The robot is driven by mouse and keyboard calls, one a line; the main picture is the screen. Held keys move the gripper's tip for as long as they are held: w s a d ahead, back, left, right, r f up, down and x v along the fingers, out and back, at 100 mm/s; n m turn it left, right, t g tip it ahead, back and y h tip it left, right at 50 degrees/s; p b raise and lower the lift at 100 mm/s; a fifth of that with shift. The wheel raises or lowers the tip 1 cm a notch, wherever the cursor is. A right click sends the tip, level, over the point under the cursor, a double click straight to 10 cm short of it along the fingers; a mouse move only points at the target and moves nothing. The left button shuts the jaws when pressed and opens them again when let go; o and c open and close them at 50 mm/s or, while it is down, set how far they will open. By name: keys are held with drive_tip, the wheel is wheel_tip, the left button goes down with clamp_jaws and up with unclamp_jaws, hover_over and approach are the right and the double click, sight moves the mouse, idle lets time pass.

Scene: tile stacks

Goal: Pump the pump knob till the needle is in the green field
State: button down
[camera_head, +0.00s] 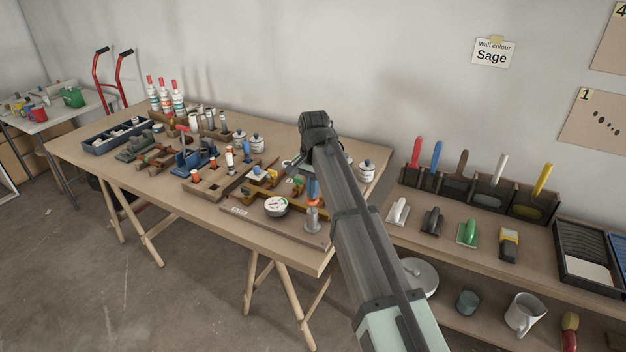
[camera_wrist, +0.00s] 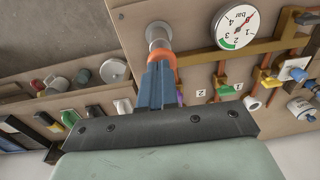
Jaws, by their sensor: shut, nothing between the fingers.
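The pump knob (camera_wrist: 158,32) is a grey round piece on the board, beyond my fingertips in the wrist view. It also shows in the head view (camera_head: 312,222), low at the board's right end. My gripper (camera_wrist: 161,58) has blue fingers with orange tips, shut with nothing between them. The tips are right at the knob in the picture; I cannot tell whether they touch it. The round white pressure gauge (camera_wrist: 237,25), marked "bar", has a green field at its lower left. Its red needle points to the upper right, outside the green. The gauge shows left of my gripper in the head view (camera_head: 276,206).
The board (camera_head: 240,213) carries brown pipes and coloured valve handles (camera_wrist: 228,89) beside the gauge. The workbench (camera_head: 100,152) is crowded with bottles, jars and tools to the left. A shelf (camera_head: 460,208) with trowels and brushes stands to the right.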

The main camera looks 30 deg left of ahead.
drive_tip(key=shift+f, duration=0.35)
drive_tip(key=shift+f, duration=1.5)
wheel_tip(320, 180, up, 14)
drive_tip(key=shift+s+d+r, duration=0.15)
drive_tip(key=shift+s+d, duration=0.1)
